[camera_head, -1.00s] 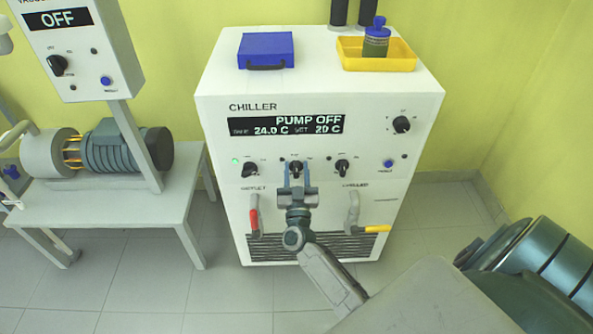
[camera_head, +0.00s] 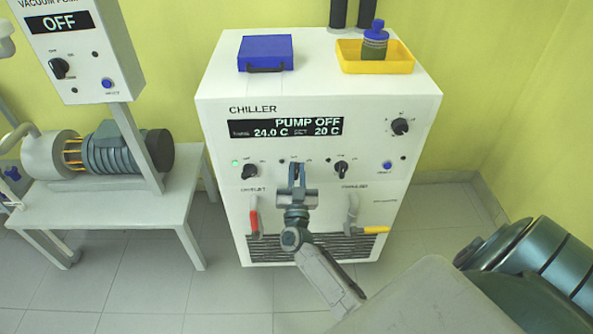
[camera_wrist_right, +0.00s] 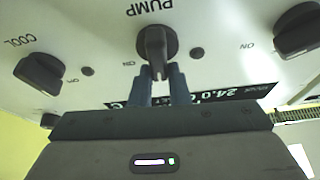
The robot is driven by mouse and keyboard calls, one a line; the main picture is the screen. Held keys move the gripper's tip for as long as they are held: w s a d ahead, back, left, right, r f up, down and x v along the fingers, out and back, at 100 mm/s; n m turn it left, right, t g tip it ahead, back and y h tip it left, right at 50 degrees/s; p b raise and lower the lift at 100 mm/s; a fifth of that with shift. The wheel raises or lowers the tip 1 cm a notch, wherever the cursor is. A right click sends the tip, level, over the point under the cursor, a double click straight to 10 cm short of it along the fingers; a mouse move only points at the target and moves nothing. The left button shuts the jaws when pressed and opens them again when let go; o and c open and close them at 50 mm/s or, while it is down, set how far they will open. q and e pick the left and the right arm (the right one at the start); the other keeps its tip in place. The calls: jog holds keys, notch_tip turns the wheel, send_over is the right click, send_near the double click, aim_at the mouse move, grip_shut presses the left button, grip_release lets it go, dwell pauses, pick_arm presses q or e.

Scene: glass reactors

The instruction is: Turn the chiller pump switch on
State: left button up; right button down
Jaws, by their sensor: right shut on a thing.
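The white chiller (camera_head: 225,190) stands ahead, and its display (camera_head: 290,126) reads PUMP OFF, 24.0 C and 20 C. The black pump switch (camera_wrist_right: 154,42), under the word PUMP, is the middle knob of the lower row. In the head view it is mostly hidden behind my right gripper (camera_head: 296,172). In the right wrist view the right gripper (camera_wrist_right: 160,80) has its two fingers close together, shut on the lower part of the pump switch. My left gripper is not in view.
Other knobs flank it: the left knob (camera_head: 250,171) and the right knob (camera_head: 341,170). Below are a red-handled valve (camera_head: 254,222) and a yellow-handled valve (camera_head: 376,229). A blue case (camera_head: 265,52) and a yellow tray (camera_head: 350,59) with a bottle (camera_head: 375,40) stand on top.

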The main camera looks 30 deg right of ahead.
pick_arm(q)
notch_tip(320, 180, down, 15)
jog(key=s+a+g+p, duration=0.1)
jog(key=p, duration=0.3)
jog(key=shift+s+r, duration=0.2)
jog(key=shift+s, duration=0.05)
pick_arm(e)
jog(key=shift+s+d+f+m+g+h, duration=0.15)
jog(key=shift+f+m+g+h, duration=0.25)
jog(key=shift+m+g, duration=1.35)
jog(key=shift+s+d+f+m+g+h, duration=0.25)
jog(key=shift+m+h, duration=0.35)
jog(key=shift+m, duration=2.5)
jog(key=shift+a+f+m+g+h, duration=0.15)
jog(key=shift+m+g+h, duration=0.65)
jog(key=shift+m, duration=1.65)
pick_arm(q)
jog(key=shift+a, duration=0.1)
pick_arm(e)
jog(key=shift+d+g+y, duration=0.1)
jog(key=shift+g+y, duration=0.2)
jog(key=c, duration=1.4)
grip_release()
jog(key=shift+c, duration=0.2)
jog(key=shift+o, duration=0.3)
jog(key=shift+w, duration=0.2)
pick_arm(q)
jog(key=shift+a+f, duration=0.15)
pick_arm(e)
jog(key=shift+r, duration=0.1)
